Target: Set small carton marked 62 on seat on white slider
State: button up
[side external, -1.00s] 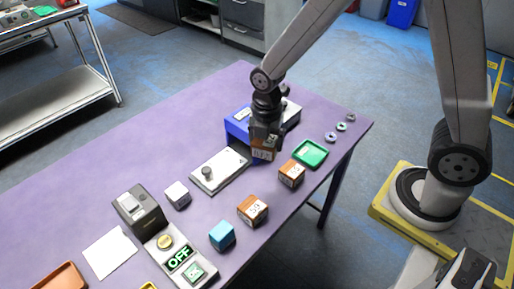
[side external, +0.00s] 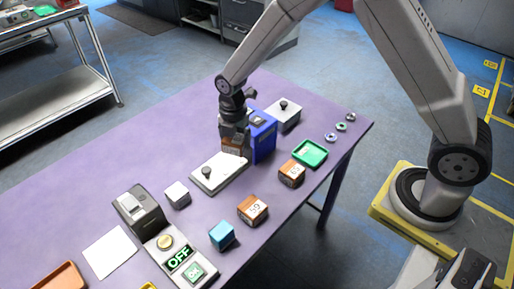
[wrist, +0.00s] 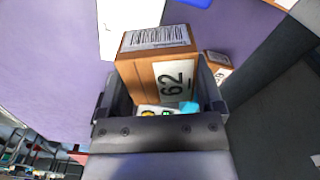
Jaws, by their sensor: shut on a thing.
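My gripper (side external: 235,136) is shut on the small orange-brown carton marked 62 (wrist: 150,75). In the wrist view the carton shows its white "62" label and a barcode on another face. In the side view the carton (side external: 232,151) is partly hidden by the fingers. It hangs at the far right end of the white slider (side external: 212,180), a flat plate with a dark knob. I cannot tell whether the carton touches the plate. The seat is not clearly visible. Part of the white slider (wrist: 115,25) shows beyond the carton in the wrist view.
A blue box (side external: 264,137) stands close right of my gripper, with a grey knobbed block (side external: 284,117) behind. Two brown cartons (side external: 291,174) (side external: 252,210), a teal cube (side external: 221,235), a white cube (side external: 177,194) and a green tray (side external: 310,153) are nearby.

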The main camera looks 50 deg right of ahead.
send_over(226, 162)
jog(key=shift+s+f, duration=0.15)
jog(key=shift+f, duration=1.05)
jog(key=shift+s+f, duration=0.1)
jog(key=shift+f, duration=1.05)
jog(key=shift+w+f, duration=0.1)
jog(key=shift+w+f, duration=0.1)
jog(key=shift+f, duration=1.65)
jog(key=shift+f, duration=0.1)
jog(key=o, duration=1.1)
jog(key=shift+o, duration=0.2)
